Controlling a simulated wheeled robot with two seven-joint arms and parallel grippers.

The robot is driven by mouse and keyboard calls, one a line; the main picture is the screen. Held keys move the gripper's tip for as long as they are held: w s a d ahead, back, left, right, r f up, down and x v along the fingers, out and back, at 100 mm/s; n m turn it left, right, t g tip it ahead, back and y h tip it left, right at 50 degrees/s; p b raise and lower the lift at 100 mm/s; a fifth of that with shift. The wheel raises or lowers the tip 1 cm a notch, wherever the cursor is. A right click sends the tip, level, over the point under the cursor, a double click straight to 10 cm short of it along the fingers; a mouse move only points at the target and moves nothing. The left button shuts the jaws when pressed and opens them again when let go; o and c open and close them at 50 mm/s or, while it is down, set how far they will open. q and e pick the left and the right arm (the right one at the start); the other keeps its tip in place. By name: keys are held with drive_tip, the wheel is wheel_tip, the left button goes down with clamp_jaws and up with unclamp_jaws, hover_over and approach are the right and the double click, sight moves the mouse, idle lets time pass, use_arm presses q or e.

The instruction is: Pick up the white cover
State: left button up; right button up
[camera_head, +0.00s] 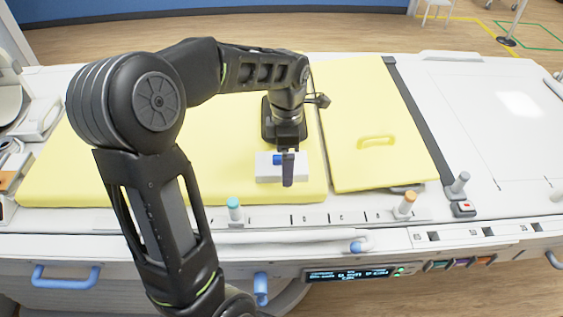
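A small white block-like piece with a blue part on it (266,172) sits at the front edge of the yellow pad; it looks like the white cover. My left gripper (287,168) points down at it, its dark finger overlapping the middle of the piece. Only one finger shows clearly, so I cannot tell whether it grips the piece or is just in front of or above it. I also cannot tell whether the piece rests on the pad or is raised. My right gripper is not in view.
The yellow pad (60,170) lies on a long white table (470,110). A second yellow panel (350,110) with a handle (376,142) lies to the right. Short posts with teal (234,204) and orange (407,202) tops stand along the front edge. A display (349,274) is below.

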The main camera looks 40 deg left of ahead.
use_arm(q)
drive_tip(key=shift+c, duration=0.5)
drive_tip(key=c, duration=1.3)
drive_tip(key=shift+r, duration=0.1)
wheel_tip(320, 180, up, 10)
drive_tip(key=shift+f+b, duration=0.1)
drive_tip(key=shift+b, duration=0.35)
